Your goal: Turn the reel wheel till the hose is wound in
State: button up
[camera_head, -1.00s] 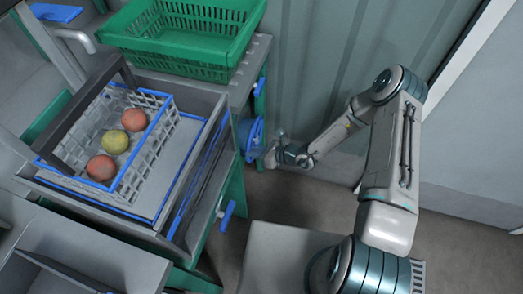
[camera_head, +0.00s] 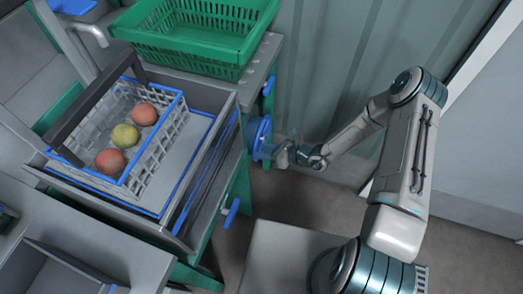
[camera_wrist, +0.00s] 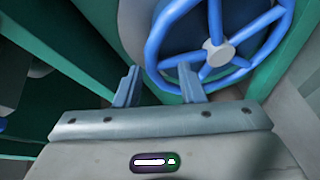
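The blue reel wheel (camera_head: 259,137) is on the side of the bench in the head view, seen nearly edge-on. In the wrist view the wheel (camera_wrist: 154,48) shows a round blue rim, several spokes and a grey hub. My gripper (camera_head: 279,153) is close beside the wheel in the head view. In the wrist view its two fingers (camera_wrist: 159,84) are apart, and the lower left of the rim appears between or just beyond them. I cannot tell whether they touch it. I cannot make out the hose in either view.
A green crate (camera_head: 232,50) is at the back. A blue handle (camera_head: 232,213) sticks out below the wheel. A corrugated wall (camera_head: 335,75) rises behind my arm. Bare floor lies below the wheel.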

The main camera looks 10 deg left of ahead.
jog(key=v, duration=1.1)
jog(key=shift+d+r, duration=0.2)
jog(key=shift+d, duration=0.15)
jog(key=shift+s, duration=0.15)
jog(key=s+d+r+n+h+p, duration=0.3)
jog(key=r+n, duration=0.4)
jog(key=r, duration=0.7)
jog(key=s+d+r+n+h+p, duration=0.3)
jog(key=s+d+r+n+h, duration=0.2)
jog(key=r, duration=0.9)
jog(key=s+d+r+n+h+p, duration=0.3)
jog(key=s+d+r+n, duration=0.3)
jog(key=r+n, duration=0.5)
notch_tip(320, 180, up, 4)
jog(key=shift+s+d+f+h+p, duration=0.1)
jog(key=shift+s+d+h+p, duration=0.15)
jog(key=shift+d+h, duration=0.6)
